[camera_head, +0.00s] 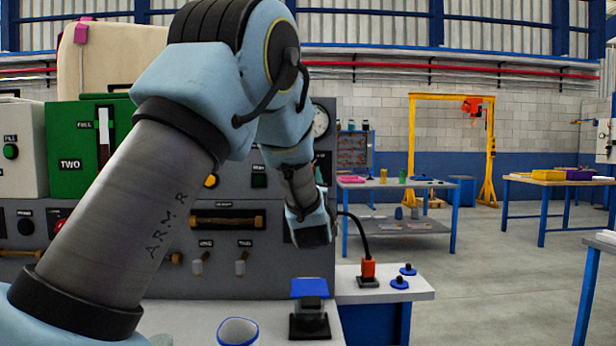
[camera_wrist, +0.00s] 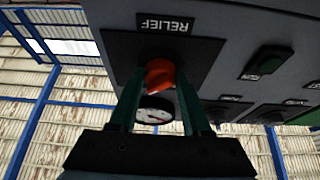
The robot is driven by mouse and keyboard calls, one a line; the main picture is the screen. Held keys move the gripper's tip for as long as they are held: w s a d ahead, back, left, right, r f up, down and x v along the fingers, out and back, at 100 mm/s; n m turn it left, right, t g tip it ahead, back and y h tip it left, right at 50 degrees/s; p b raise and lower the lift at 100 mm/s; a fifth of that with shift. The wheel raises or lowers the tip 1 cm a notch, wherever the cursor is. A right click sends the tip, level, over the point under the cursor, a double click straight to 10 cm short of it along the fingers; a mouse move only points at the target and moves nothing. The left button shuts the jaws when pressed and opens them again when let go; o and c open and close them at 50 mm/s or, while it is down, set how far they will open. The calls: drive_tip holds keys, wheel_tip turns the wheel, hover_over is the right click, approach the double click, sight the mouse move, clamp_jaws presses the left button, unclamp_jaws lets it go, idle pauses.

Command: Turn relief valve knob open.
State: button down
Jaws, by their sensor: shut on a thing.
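The relief valve knob (camera_wrist: 160,75) is orange-red and sits on a dark square plate (camera_wrist: 122,46) under an upside-down RELIEF label (camera_wrist: 167,24) in the wrist view. My gripper (camera_wrist: 160,92) reaches up to it, with one dark green finger on each side, and is shut on the knob. A round white gauge (camera_wrist: 154,112) shows between the fingers, past the knob. In the head view my arm hides the knob, and my gripper (camera_head: 312,234) is a dark shape low at the panel's right side, its fingers not clear.
The grey panel (camera_head: 120,277) carries switches, handles and a green box (camera_head: 76,165) marked TWO. An orange plug (camera_head: 368,268) with a black cable stands to the right. Open floor lies farther right.

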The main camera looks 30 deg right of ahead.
drive_tip(key=shift+c, duration=1.8)
unclamp_jaws()
drive_tip(key=b+v, duration=0.2)
drive_tip(key=v, duration=0.8)
drive_tip(key=shift+s+a+f+b, duration=0.2)
drive_tip(key=shift+s+b, duration=0.1)
drive_tip(key=shift+b, duration=0.05)
